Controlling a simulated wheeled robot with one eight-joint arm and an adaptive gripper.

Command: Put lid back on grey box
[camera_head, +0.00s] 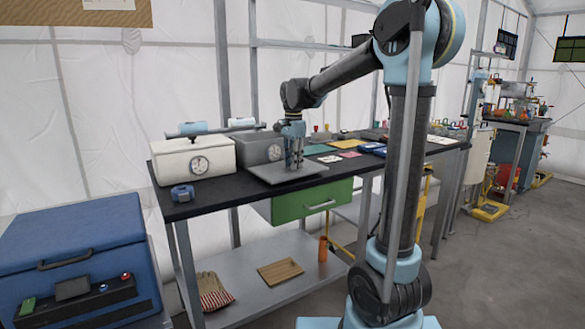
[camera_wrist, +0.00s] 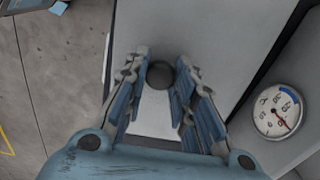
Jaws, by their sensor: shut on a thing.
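The grey box (camera_head: 262,149) stands on the black workbench, with a round gauge on its front. No lid shows on it, but its inside is hard to make out. The gauge also shows at the right in the wrist view (camera_wrist: 278,111). The flat grey lid (camera_head: 270,171) is in front of the box, near the bench's front edge. In the wrist view the lid (camera_wrist: 165,25) fills the middle, with a dark round knob (camera_wrist: 160,75). My gripper (camera_head: 293,165) points down over the lid, its fingers (camera_wrist: 160,85) shut around the knob. I cannot tell whether the lid touches the bench.
A white box (camera_head: 180,161) with a gauge stands left of the grey box. A small blue device (camera_head: 182,193) sits before it. Mats and small objects lie along the bench (camera_head: 215,187) to the right. A green drawer (camera_head: 300,203) is below. A blue chest (camera_head: 75,240) stands at left.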

